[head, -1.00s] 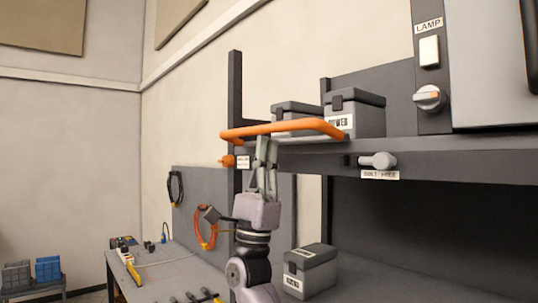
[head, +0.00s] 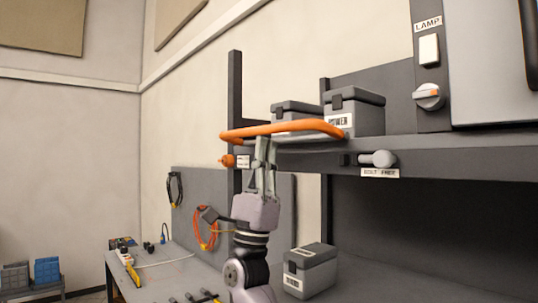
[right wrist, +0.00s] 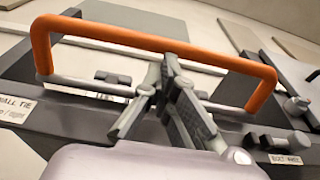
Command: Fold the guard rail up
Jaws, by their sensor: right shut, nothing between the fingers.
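The orange guard rail (head: 300,126) is a bent bar along the front of the upper shelf, roughly level and sticking outward. It also shows in the right wrist view (right wrist: 110,33), running across the picture above the fingers. My right gripper (head: 265,140) is shut and empty, pointing up, its fingertips just under the rail. In the right wrist view the fingertips (right wrist: 167,62) lie close to the bar; I cannot tell if they touch it. A grey bolt knob (head: 380,159) labelled "BOLT FREE" is on the shelf edge to the right. My left gripper is not in view.
Two lidded grey boxes, one marked "POWER" (head: 355,112), stand on the shelf behind the rail. Another grey box (head: 312,270) stands on the bench below. A dark post (head: 235,85) rises at the rail's left end. A lamp switch panel (head: 429,65) is at upper right.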

